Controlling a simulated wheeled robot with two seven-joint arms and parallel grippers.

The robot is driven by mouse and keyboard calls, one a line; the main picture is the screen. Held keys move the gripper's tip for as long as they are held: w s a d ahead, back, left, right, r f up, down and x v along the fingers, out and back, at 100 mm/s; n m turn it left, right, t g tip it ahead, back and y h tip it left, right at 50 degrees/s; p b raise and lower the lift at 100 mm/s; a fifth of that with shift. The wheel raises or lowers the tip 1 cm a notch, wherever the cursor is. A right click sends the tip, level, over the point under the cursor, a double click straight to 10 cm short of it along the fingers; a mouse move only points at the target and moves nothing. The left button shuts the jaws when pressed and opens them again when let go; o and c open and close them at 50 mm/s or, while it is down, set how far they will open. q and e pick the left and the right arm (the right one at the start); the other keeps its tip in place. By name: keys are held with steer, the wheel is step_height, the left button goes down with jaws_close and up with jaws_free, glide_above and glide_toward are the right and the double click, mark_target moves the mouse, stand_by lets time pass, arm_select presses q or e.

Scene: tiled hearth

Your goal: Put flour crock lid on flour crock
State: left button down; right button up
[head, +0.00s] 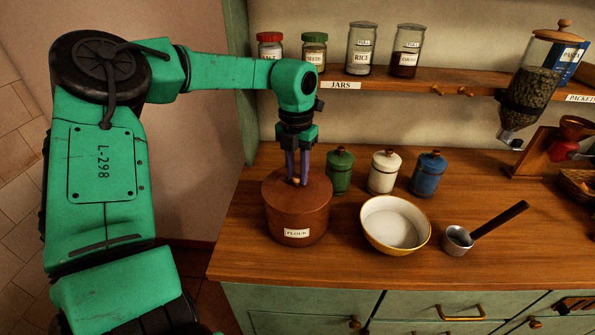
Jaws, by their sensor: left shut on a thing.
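The flour crock (297,233) is a wide brown pot with a white FLOUR label, at the left of the wooden counter. The flour crock lid (275,189) is a flat brown disc with a small pale knob, level over the crock's mouth. I see no clear gap between lid and crock, but cannot tell whether the lid's full weight rests there. My left gripper (297,181) points straight down and is shut on the lid's knob. The fingers partly hide the knob. My right gripper is out of view.
Green, white and blue canisters (384,172) stand behind and right of the crock. A shelf (430,85) with jars runs above. The counter's front edge is clear.

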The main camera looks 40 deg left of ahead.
arm_select(q)
steer(key=c, duration=0.6)
jaws_free()
step_height(320, 180, up, 15)
steer(key=shift+a+f+b, duration=0.15)
steer(key=shift+b, duration=0.25)
